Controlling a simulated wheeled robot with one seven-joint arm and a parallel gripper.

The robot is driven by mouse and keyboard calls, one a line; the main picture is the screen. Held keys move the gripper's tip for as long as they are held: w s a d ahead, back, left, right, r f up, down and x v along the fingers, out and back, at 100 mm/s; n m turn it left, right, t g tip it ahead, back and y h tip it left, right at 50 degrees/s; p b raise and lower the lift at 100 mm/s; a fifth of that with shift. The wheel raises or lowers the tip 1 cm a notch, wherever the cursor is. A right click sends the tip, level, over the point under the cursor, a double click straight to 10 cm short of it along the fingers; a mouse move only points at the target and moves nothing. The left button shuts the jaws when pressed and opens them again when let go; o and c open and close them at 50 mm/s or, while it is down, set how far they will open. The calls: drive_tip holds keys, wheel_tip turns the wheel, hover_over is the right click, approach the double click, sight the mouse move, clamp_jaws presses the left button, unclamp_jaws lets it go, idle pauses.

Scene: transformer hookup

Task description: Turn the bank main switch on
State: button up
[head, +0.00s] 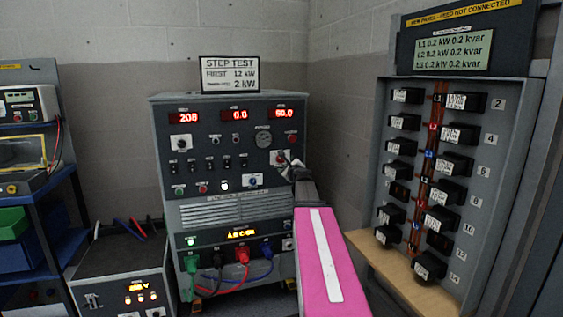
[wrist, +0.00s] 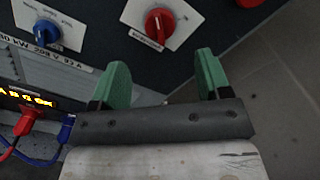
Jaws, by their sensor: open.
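A red rotary switch (wrist: 159,25) on a white plate sits on the dark front panel of the grey load bank (head: 165,140). The small label below the knob is too blurred to read, so I cannot be sure that it names the bank main switch. My gripper (wrist: 160,77) is open and empty, its two green fingers apart. In the wrist view the red switch lies ahead of the gap between the fingers, with no contact visible. In the head view my gripper (head: 297,172) is at the right part of the panel and hides some of it.
A blue knob (wrist: 47,34) sits left of the red switch. Red and blue plugs with cables hang low on the bank. A step test sign (head: 230,74) stands on top. A breaker panel (head: 462,120) is at the right, and a blue shelf (head: 40,240) at the left.

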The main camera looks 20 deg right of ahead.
sight(282, 160)
drive_tip(key=w, duration=0.8)
drive_tip(key=shift+w+d, duration=0.1)
drive_tip(key=shift+w, duration=0.25)
drive_tip(key=c, duration=0.9)
